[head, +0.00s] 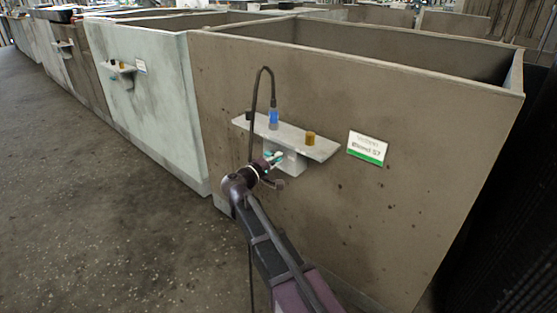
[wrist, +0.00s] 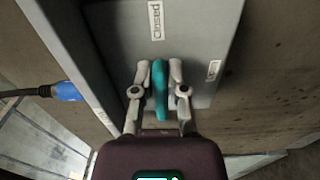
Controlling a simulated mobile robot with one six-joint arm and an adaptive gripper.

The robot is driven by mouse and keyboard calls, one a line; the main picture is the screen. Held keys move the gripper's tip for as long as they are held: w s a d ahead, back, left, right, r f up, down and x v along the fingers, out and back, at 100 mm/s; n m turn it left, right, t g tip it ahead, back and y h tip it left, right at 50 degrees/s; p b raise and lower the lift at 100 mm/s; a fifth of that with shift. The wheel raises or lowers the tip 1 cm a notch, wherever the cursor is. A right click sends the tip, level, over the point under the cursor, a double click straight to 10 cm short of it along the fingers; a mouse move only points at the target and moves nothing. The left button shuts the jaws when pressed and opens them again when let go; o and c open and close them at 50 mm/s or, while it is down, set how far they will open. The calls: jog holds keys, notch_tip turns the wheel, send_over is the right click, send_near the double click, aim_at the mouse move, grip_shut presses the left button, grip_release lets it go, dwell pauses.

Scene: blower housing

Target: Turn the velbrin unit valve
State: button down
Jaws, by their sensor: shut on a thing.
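The grey unit (head: 297,163) hangs under a small shelf (head: 318,146) on the front wall of the brown bin. In the head view my gripper (head: 268,165) is at the unit, with a bit of teal showing; the handle's angle is hard to tell there.
A blue connector (head: 273,119) with a black cable stands on the shelf, left of a brass-coloured cylinder (head: 310,138). The cable loops up and hangs down near my arm. A white and green sign (head: 367,147) is to the right. Open floor lies left.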

jog(key=shift+s+d+f, duration=0.1)
jog(key=shift+s, duration=0.05)
jog(key=c, duration=0.7)
grip_release()
jog(key=shift+o, duration=0.2)
jog(key=v, duration=1.2)
